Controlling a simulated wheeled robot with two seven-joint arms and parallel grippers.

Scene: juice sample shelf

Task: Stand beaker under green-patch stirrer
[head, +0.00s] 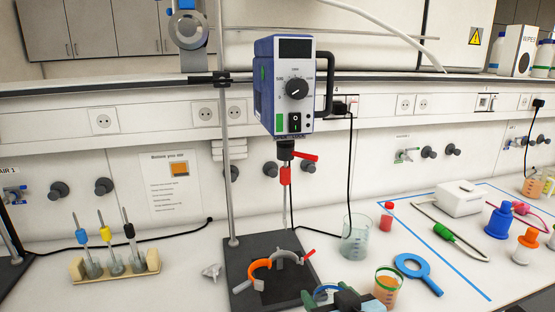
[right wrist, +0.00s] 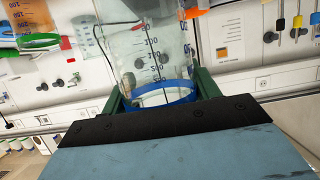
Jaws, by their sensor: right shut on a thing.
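The stirrer (head: 284,85) is a blue and grey box with a dial and a green patch on its front. It is clamped to a metal rod above a black stand base (head: 262,248). Its thin shaft hangs down over the base. An orange and grey open ring clamp (head: 262,265) sits low over the base. My right gripper (head: 338,298), at the bottom edge in the head view, is shut on a clear beaker with a blue band (head: 325,290). The right wrist view shows this beaker (right wrist: 155,50) between the fingers, with graduation marks. My left gripper is out of view.
A clear beaker (head: 355,240) stands right of the stand base. A green-banded beaker with orange liquid (head: 387,288) and a blue ring tool (head: 420,270) lie close to my right gripper. A rack with several coloured tools (head: 118,270) stands at left. A cable (head: 350,150) hangs behind.

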